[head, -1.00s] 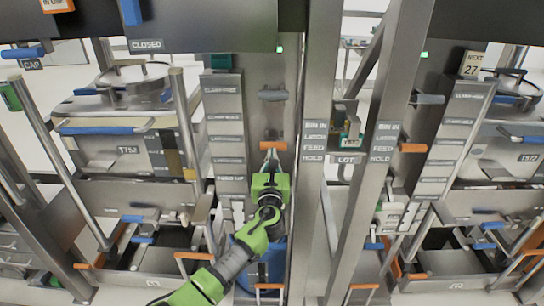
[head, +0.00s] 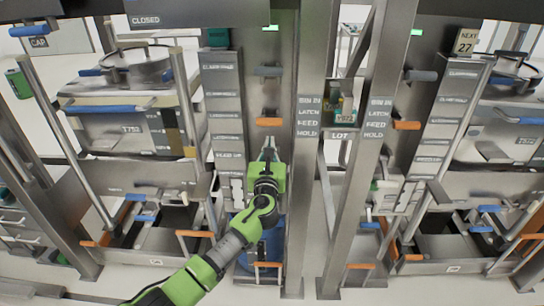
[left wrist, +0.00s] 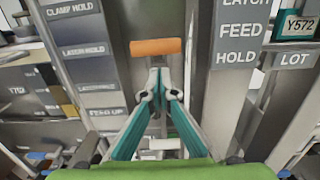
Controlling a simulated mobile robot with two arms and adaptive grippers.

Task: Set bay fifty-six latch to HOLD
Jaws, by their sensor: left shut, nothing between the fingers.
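An orange latch handle (head: 268,122) sticks out of the grey column in the left bay. In the head view it sits about level with FEED on the label post (head: 308,115), which reads LATCH, FEED, HOLD downwards. My left gripper (head: 269,142) is shut and empty just below the handle, apart from it in the picture. In the left wrist view the closed fingertips (left wrist: 158,76) are below the orange handle (left wrist: 155,47), between the step labels and the FEED and HOLD plates (left wrist: 238,42). No bay number fifty-six is readable. My right gripper is not in view.
A grey handle (head: 268,71) is higher on the same column. A second orange handle (head: 407,126) is in the right bay. Bin T752 (head: 125,130) stands at left. A blue drum (head: 262,245) is below my left arm. Steel posts stand close on the right.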

